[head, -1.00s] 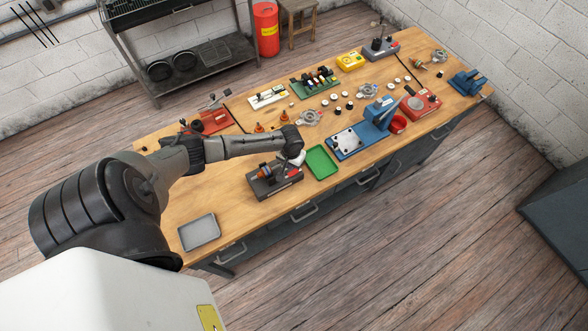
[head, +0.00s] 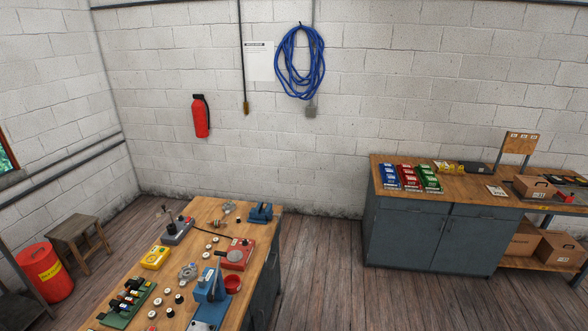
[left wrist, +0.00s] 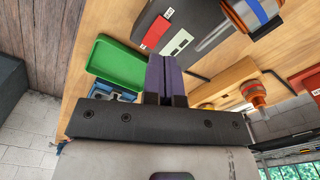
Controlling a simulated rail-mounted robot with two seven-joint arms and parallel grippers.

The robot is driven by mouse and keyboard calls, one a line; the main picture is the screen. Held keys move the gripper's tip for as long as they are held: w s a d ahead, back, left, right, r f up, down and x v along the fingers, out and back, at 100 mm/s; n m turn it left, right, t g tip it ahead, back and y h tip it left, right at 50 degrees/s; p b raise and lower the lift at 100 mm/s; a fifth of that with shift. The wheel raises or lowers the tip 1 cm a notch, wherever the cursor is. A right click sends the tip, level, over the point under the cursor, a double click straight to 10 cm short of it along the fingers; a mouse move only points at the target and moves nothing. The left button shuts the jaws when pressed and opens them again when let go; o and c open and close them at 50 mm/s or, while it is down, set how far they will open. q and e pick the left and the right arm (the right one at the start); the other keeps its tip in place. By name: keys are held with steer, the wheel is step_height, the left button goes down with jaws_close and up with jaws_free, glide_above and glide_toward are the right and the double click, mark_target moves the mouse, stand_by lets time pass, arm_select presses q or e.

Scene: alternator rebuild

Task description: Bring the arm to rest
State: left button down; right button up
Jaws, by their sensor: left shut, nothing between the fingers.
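My left gripper (left wrist: 164,62) shows in the left wrist view, with its two dark purple fingers together and nothing between them. It is over the wooden workbench, whose light top also shows in the head view (head: 213,247). A green tray (left wrist: 117,64) lies to the left of the fingers in the wrist view. A dark fixture (left wrist: 190,22) with a red and a white label is beyond them. Neither arm shows in the head view now, and my right gripper is in neither view.
A part with a copper and blue band (left wrist: 250,14) is at the wrist view's top right. In the head view, a blue press (head: 211,289), a red device (head: 236,253) and a yellow box (head: 154,257) stand on the bench. A grey cabinet (head: 420,235) is at right, with open floor between.

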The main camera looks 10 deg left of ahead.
arm_select(q)
steer(key=shift+s+a+m, duration=0.15)
steer(key=shift+s+m, duration=0.1)
steer(key=shift+m, duration=0.35)
steer(key=w+d+r+m+t+y, duration=0.1)
steer(key=w+d+r+m, duration=0.25)
steer(key=r, duration=0.25)
steer(key=w+d+r+m+t+y, duration=0.2)
steer(key=d+r+m, duration=0.1)
steer(key=r+m, duration=0.15)
steer(key=s+d+r+m+t, duration=0.1)
steer(key=s+d+r+t, duration=0.2)
steer(key=d+r, duration=0.65)
steer(key=s+d+r+n+h, duration=0.1)
steer(key=s+d+r+h, duration=0.15)
steer(key=s+d, duration=0.55)
steer(key=s+f+n+g, duration=0.1)
steer(key=s+f, duration=0.4)
steer(key=s, duration=0.7)
steer(key=shift+d+f+n+g+h, duration=0.3)
steer(key=shift+d+f+g+h, duration=0.05)
steer(key=shift+g, duration=0.35)
